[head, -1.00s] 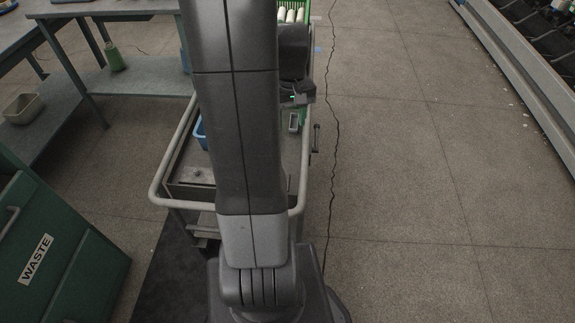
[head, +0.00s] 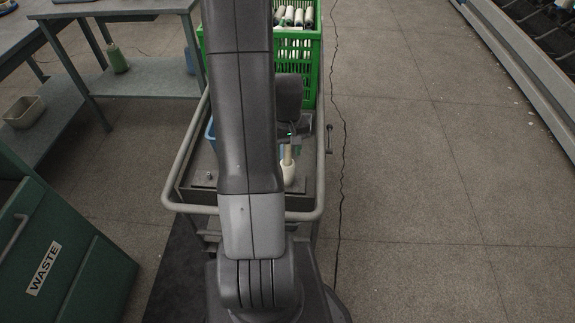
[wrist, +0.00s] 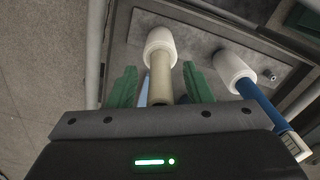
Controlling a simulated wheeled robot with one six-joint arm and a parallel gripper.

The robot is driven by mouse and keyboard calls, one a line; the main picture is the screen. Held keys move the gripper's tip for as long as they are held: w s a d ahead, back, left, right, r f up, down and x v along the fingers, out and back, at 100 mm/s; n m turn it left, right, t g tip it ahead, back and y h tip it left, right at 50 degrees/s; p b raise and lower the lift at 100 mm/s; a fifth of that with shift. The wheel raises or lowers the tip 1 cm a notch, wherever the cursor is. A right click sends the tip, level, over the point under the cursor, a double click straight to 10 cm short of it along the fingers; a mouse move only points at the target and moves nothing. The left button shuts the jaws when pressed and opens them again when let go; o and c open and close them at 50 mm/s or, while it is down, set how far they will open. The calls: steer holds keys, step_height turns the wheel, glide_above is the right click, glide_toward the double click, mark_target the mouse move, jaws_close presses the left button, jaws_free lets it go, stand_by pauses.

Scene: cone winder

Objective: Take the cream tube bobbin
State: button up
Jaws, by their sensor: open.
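The cream tube bobbin shows in the wrist view as a bare cream tube (wrist: 161,78) with a white yarn mass (wrist: 160,43) at its far end. In the head view its white yarn (head: 288,173) sits on the cart top below my gripper, partly hidden by my arm. My gripper (wrist: 160,86) is open, with its green fingers on either side of the cream tube. I see gaps on both sides and cannot tell whether it touches. My gripper also shows in the head view (head: 291,139), low over the cart.
A second bobbin with a blue tube (wrist: 262,105) and white yarn lies right of the gripper in the wrist view. A green crate (head: 312,62) of bobbins stands at the cart's far end. The cart's rail (head: 308,213) surrounds its top. Floor right of the cart is open.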

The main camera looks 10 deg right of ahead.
steer(key=shift+f, duration=0.35)
steer(key=shift+c, duration=0.4)
steer(key=c, duration=0.9)
steer(key=shift+r, duration=0.15)
